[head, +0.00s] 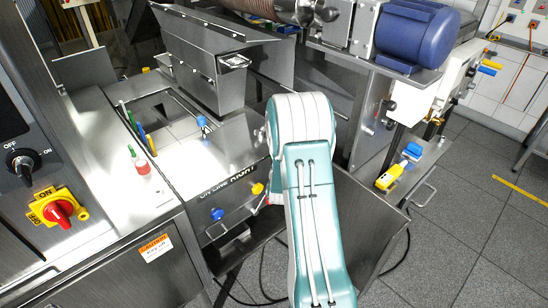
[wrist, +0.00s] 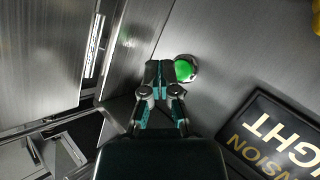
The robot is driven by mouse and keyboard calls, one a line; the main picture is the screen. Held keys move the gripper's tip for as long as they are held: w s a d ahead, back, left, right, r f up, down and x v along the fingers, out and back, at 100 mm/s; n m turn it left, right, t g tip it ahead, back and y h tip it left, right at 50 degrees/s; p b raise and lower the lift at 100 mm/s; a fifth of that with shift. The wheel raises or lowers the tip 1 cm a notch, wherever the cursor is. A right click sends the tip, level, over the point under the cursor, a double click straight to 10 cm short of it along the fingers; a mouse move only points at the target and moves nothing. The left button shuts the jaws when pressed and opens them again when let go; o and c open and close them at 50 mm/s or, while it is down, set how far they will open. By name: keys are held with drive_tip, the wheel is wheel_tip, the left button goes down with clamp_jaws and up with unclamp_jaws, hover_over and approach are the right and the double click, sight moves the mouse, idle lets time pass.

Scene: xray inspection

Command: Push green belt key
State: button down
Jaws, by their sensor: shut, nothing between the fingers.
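The green belt key (wrist: 185,69) is a round, glossy green button in a metal ring, set in a brushed metal panel, in the wrist view. My gripper (wrist: 158,65) is shut and empty. In the picture its fingertips lie just left of the button and overlap the edge of its ring. I cannot tell whether they touch it. In the head view my arm hides the gripper and the green button.
A dark label plate (wrist: 275,135) with gold letters lies right of the gripper in the wrist view. In the head view, a red switch (head: 60,211) on yellow, a black knob (head: 22,164) and a blue motor (head: 415,35) surround the metal machine.

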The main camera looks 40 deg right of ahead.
drive_tip(key=s, duration=0.4)
drive_tip(key=shift+s+d, duration=0.15)
idle(0.5)
